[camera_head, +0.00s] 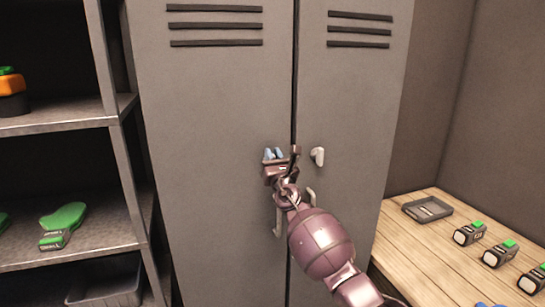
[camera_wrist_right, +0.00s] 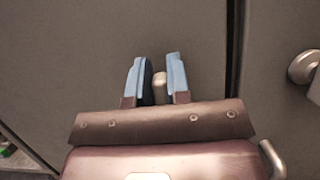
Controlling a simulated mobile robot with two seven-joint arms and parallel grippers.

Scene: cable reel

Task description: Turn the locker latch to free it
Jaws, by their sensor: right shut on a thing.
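The grey locker (camera_head: 215,110) has two doors side by side. My right gripper (camera_head: 274,154) is at the left door, just left of the seam. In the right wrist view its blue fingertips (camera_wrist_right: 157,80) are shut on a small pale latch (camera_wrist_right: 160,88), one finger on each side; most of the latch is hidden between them. A second pale latch (camera_head: 317,156) stands on the right door, apart from the gripper; it also shows at the right edge of the wrist view (camera_wrist_right: 306,68). A long handle (camera_head: 279,218) hangs below my gripper on the left door. My left gripper is not in view.
A metal shelf (camera_head: 75,120) with tools stands at the left. At the right, a wooden bench (camera_head: 405,235) carries a dark tray (camera_head: 427,209) and several small devices with green parts (camera_head: 470,234). My right arm covers part of the right door.

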